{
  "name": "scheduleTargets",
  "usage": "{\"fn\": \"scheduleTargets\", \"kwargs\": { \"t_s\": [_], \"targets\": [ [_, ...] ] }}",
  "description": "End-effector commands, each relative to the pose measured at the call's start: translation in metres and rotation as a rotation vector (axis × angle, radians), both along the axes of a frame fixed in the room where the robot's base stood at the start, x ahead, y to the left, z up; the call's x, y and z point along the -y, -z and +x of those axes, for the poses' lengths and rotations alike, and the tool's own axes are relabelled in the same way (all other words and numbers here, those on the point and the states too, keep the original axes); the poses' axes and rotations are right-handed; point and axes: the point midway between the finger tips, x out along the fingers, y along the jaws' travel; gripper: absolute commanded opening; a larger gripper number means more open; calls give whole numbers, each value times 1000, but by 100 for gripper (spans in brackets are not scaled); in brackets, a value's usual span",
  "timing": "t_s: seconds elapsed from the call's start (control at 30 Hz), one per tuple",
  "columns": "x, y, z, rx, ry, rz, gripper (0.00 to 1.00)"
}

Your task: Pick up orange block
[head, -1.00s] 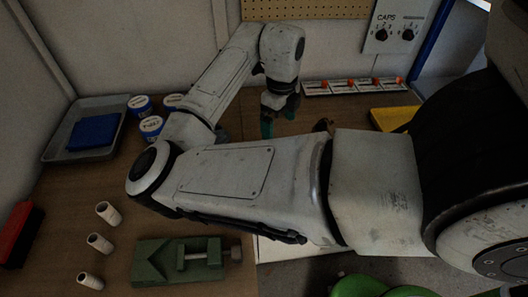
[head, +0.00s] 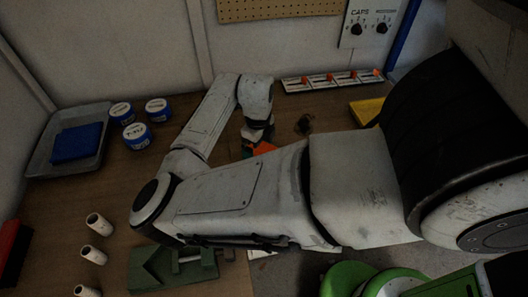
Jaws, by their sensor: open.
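The orange block (head: 263,148) is on the brown table, just beyond my arm's forearm link. Its lower part is hidden behind that link. My gripper (head: 252,147) is low over the table, right beside the block on its left. A dark teal finger shows, and the rest of the fingers is hidden by the arm. The jaws are open. I cannot tell whether a finger touches the block or whether the block lies between the fingers.
A green vise (head: 145,271) and white cylinders (head: 97,225) are in front. A switch strip (head: 310,83) and yellow object (head: 365,110) are at the back right.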

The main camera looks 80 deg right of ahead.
Motion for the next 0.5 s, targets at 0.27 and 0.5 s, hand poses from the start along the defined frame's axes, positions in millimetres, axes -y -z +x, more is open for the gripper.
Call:
{"fn": "scheduleTargets", "kwargs": {
  "t_s": [0.27, 0.5],
  "targets": [
    [0, 1, 0, 0, 0, 0, 94],
    [0, 1, 0, 0, 0, 0, 71]
  ]
}}
